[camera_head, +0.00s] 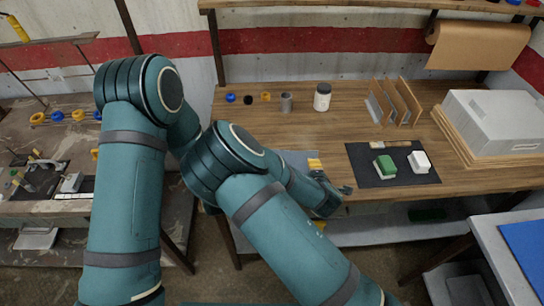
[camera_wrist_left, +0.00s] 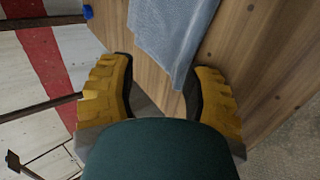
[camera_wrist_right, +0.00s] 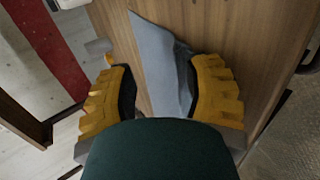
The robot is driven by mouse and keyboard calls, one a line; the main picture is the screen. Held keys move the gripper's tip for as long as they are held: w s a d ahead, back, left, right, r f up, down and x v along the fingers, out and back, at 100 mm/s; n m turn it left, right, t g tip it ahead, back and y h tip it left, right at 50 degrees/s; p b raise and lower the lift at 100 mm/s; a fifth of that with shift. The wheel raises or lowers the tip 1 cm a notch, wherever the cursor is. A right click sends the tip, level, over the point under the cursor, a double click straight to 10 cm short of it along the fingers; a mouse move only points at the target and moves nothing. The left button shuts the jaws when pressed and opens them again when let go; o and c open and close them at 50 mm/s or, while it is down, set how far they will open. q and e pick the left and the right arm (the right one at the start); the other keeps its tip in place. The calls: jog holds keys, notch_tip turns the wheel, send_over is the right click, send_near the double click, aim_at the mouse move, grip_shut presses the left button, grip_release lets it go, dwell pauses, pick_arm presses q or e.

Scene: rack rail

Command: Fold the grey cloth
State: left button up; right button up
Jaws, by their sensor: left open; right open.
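The grey cloth (camera_head: 299,157) lies near the table's front edge in the head view, partly covered by my arm. In the left wrist view the cloth (camera_wrist_left: 172,35) lies flat, narrowing to a corner between the fingers. My left gripper (camera_wrist_left: 160,75) is open; it is largely hidden in the head view. In the right wrist view the cloth (camera_wrist_right: 160,62) reaches in between the fingers, with a darker bent edge on its right. My right gripper (camera_wrist_right: 160,78) is open around this part. Whether the fingers touch the cloth, I cannot tell.
A grey can (camera_head: 287,102) and a white jar (camera_head: 322,97) stand behind the cloth.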

pick_arm(q)
jog(key=s+r, duration=0.5)
jog(key=r, duration=0.3)
jog(key=shift+s, duration=0.25)
pick_arm(e)
jog(key=s+r, duration=0.5)
jog(key=r, duration=0.3)
jog(key=shift+s, duration=0.2)
pick_arm(q)
jog(key=shift+f, duration=0.1)
pick_arm(e)
jog(key=shift+f, duration=0.1)
